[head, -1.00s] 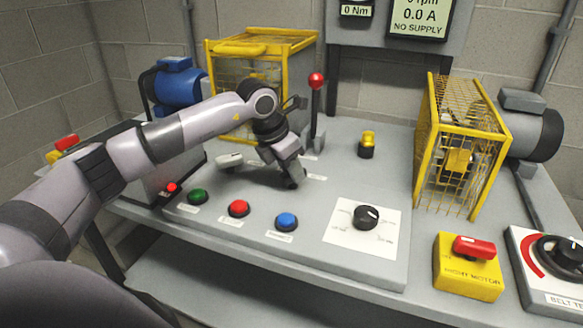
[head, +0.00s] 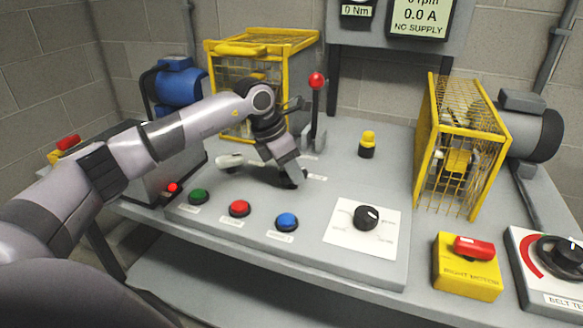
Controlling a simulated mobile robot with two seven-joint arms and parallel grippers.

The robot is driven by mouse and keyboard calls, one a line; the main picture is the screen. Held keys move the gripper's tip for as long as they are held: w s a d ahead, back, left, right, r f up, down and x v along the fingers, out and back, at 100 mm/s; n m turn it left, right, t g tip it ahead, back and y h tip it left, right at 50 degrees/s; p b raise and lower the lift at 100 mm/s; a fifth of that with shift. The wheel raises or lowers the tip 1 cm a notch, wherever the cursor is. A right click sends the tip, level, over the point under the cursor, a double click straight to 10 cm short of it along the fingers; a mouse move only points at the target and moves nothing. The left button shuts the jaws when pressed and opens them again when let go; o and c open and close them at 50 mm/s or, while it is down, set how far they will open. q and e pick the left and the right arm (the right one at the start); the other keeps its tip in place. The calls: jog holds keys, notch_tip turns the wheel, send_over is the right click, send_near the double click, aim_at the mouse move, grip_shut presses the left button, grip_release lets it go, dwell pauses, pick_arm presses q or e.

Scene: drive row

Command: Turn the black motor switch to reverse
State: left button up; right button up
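The black motor switch (head: 366,217) is a round knob with a white pointer mark on a white labelled plate (head: 342,239), at the front right of the grey panel. Its pointer is toward the upper right; the labels are too small to read. My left gripper (head: 297,182) points down over the panel, left of and behind the knob and apart from it. Its fingers are dark and small, and I cannot tell whether they are open. My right gripper is not in view.
Green (head: 199,197), red (head: 239,209) and blue (head: 287,222) buttons line the panel front. A red-knobbed lever (head: 316,105) stands behind my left gripper. A yellow beacon (head: 367,145) stands behind the knob. A yellow cage (head: 455,150) and yellow switch box (head: 467,267) are right.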

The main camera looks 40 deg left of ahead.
aim_at(280, 174)
pick_arm(q)
jog(key=shift+o, duration=1.4)
jog(key=shift+s+f, duration=0.1)
jog(key=shift+f, duration=0.1)
jog(key=shift+r, duration=0.15)
jog(key=v, duration=0.7)
